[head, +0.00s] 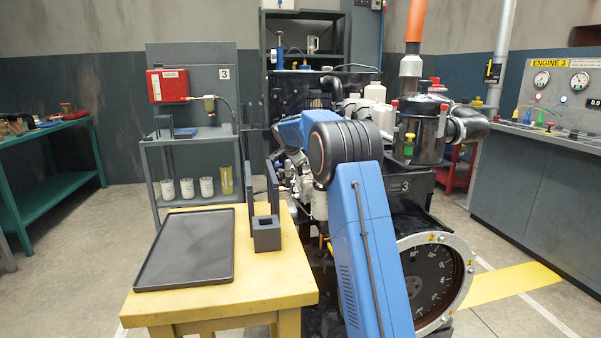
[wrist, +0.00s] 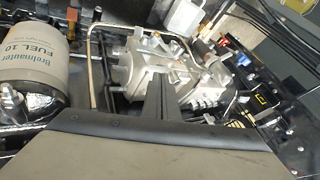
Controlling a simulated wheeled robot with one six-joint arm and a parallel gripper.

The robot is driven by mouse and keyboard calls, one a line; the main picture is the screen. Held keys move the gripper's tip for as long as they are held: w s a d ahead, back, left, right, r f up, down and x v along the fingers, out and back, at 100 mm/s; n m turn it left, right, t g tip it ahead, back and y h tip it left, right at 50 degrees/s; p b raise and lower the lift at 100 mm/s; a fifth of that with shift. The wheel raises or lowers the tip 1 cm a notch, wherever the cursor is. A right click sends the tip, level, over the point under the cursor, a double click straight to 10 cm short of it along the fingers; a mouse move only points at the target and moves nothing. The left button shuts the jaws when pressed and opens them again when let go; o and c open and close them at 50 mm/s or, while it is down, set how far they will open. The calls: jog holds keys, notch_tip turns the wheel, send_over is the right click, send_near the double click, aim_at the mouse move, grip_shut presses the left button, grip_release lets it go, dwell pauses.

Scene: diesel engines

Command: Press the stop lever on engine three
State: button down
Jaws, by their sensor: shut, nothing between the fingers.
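Engine three (head: 407,200) stands right of centre in the head view, with a black block marked 3. My blue arm covers part of it and hides my gripper there. In the wrist view my gripper (wrist: 155,88) is shut and empty, its fingers pointing at a grey metal pump housing (wrist: 142,62) on the engine. I cannot tell whether the fingertips touch it. I cannot pick out the stop lever with certainty. A small yellow and black part (wrist: 263,98) shows right of the fingers.
A fuel filter (wrist: 32,62) and metal pipes crowd the left of the wrist view. In the head view, a yellow table (head: 240,282) with a black tray (head: 188,250) stands left of my arm. The ENGINE 3 gauge console (head: 560,160) is at right.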

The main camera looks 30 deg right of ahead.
jog(key=shift+w, duration=0.4)
jog(key=shift+w, duration=0.1)
